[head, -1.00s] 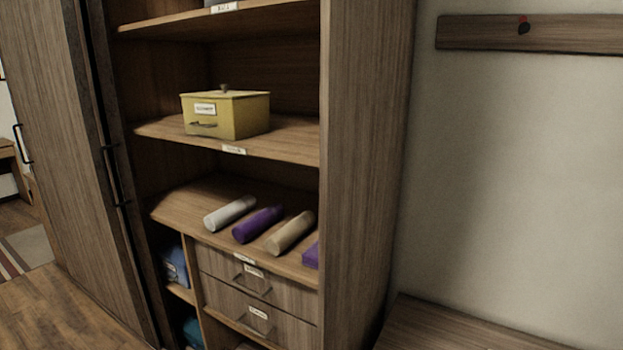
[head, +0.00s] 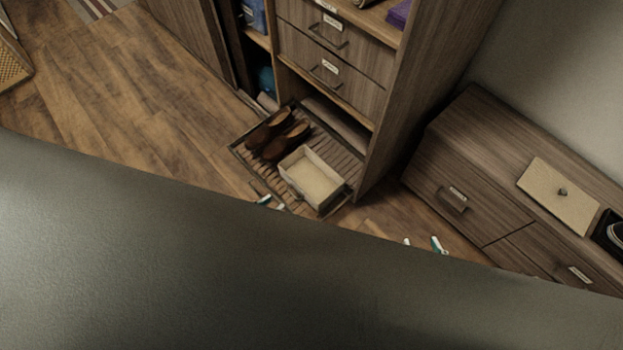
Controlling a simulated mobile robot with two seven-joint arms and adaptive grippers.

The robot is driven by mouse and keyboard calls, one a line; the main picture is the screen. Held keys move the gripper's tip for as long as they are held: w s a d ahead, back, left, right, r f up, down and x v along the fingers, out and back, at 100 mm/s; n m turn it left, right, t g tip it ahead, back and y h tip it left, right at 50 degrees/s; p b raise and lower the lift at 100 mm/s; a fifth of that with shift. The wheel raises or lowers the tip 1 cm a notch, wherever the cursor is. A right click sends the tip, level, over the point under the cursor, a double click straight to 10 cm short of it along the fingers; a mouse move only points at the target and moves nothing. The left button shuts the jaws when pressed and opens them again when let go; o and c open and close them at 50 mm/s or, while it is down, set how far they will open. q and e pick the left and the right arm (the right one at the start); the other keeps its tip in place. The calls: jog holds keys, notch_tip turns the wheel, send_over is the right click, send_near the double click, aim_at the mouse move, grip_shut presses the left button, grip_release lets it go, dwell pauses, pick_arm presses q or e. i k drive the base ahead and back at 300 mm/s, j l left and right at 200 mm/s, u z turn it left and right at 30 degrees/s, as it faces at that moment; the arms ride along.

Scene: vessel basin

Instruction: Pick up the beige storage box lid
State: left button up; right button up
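The beige storage box lid (head: 545,188) is a flat rectangle with a small dark knob. It lies on top of the low wooden drawer bench at the right. The open, lidless beige box (head: 322,188) sits on the slatted pull-out rack at the cabinet's foot. Only white and teal fingertips of my grippers show. My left gripper (head: 272,203) is just in front of the beige box, its tips apart. My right gripper (head: 422,243) is left of the bench and away from the lid, its tips apart and nothing between them. My own body hides the rest of both.
The bench (head: 490,150) has drawers with handles, and a dark item (head: 609,234) lies near the lid on it. Brown shoes (head: 279,135) stand beside the box on the rack (head: 243,151). The tall cabinet (head: 425,75) rises behind. Wooden floor (head: 130,95) is clear at the left.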

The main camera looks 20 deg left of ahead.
aim_at(559, 196)
jog(key=z, duration=1.45)
jog(key=u, duration=1.95)
jog(key=z, duration=0.4)
jog(key=i+l+z, duration=0.1)
jog(key=z, duration=0.65)
jog(key=i+z, duration=0.1)
jog(key=z, duration=0.3)
